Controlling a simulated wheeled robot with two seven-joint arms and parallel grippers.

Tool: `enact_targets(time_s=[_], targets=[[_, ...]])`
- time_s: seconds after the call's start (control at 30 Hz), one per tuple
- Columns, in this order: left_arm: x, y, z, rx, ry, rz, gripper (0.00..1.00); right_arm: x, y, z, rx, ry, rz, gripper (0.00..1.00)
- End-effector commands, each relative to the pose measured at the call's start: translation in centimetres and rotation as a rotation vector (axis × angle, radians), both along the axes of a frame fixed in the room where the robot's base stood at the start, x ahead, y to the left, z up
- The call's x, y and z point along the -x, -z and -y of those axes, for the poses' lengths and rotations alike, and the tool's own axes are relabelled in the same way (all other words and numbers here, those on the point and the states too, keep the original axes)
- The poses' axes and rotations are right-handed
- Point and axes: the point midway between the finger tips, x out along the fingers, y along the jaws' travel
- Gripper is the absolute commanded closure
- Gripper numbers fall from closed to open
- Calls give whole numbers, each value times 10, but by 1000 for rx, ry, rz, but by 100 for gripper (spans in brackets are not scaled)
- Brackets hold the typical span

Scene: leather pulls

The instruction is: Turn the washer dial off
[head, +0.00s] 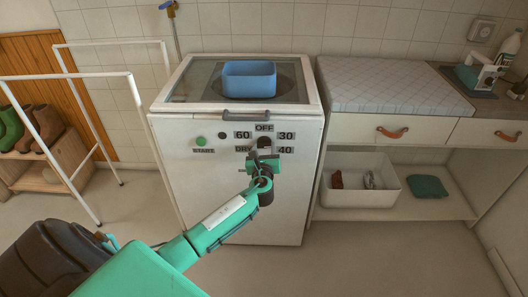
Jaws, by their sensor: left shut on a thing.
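The white washer (185,180) stands in the middle of the head view, its front facing me. Its dark dial (264,143) is on the upper right of the front, with labels OFF above, 60 and DRY to the left, 30 and 40 to the right. My left gripper (264,156) is at the dial, shut on it, and covers its lower part. Which label the dial points at cannot be told. A green START button (201,141) is left of the dial. My right gripper is not in view.
A blue bin (249,80) sits on the washer's lid. A white drying rack (70,75) stands at left. At right are a counter with a pad (390,85), drawers with leather pulls (392,132), and a white tub (350,200) on a low shelf. Floor in front is clear.

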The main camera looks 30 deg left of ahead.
Motion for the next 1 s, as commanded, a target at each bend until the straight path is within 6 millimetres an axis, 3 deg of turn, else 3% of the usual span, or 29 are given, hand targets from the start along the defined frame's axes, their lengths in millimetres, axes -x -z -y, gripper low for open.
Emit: enact_targets(time_s=[0.3, 1.0], targets=[[0, 3, 1, 258, 1, 158, 76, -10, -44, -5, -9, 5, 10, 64], [0, 2, 1, 825, -2, 505, 76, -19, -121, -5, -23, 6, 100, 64]])
